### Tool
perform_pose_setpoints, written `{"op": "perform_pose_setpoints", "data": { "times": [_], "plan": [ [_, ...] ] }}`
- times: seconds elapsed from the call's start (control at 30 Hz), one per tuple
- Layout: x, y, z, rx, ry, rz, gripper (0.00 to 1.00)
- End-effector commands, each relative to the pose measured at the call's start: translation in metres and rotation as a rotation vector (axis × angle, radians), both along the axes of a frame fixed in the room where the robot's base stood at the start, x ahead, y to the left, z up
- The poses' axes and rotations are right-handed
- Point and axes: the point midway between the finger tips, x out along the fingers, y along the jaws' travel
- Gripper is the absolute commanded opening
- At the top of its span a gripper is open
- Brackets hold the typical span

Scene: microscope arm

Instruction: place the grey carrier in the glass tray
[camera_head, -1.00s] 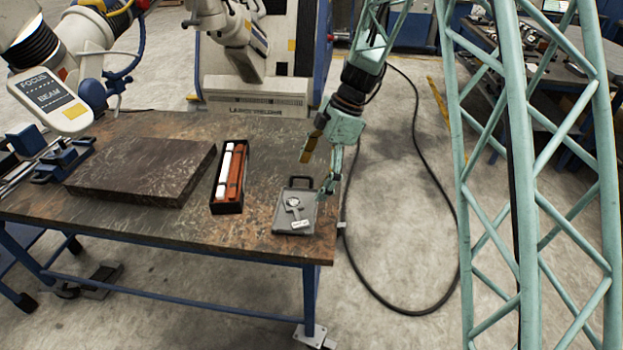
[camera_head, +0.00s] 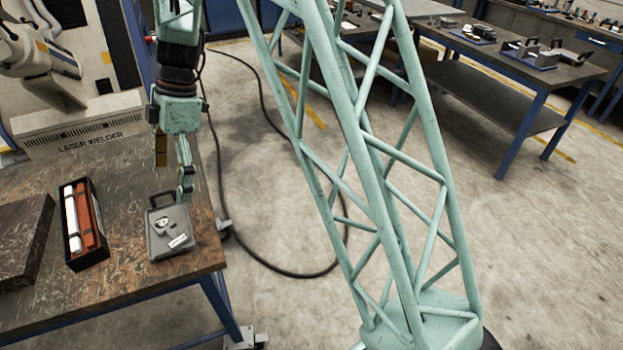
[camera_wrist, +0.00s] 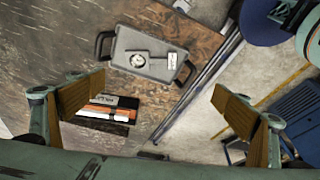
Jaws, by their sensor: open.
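The grey carrier (camera_head: 156,243) is a flat grey case lying near the right end of the worn brown bench. It has dark handles, and a small round metal part and a white label on top. The wrist view also shows the carrier (camera_wrist: 128,68), with a handle at each end. My gripper (camera_head: 173,172) is above the carrier's far side, apart from it. In the wrist view my gripper (camera_wrist: 160,97) has its two tan-padded fingers wide apart with nothing between them. I cannot make out a glass tray in these views.
A black box (camera_head: 70,230) with white and orange-red sticks lies left of the carrier. A dark slab (camera_head: 20,240) is farther left. A second table (camera_head: 505,75) at the upper right holds several small devices. A black cable (camera_head: 290,272) loops over open floor.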

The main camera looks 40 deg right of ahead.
Motion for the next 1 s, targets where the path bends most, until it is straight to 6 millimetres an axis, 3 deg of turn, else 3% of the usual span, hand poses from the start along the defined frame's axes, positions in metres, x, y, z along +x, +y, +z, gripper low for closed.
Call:
{"op": "perform_pose_setpoints", "data": {
  "times": [0.4,1.0],
  "plan": [
    [-0.049,-0.019,0.075,-0.048,0.023,-0.209,0.94],
    [-0.131,-0.048,0.157,-0.100,0.041,-0.524,0.94]
  ]
}}
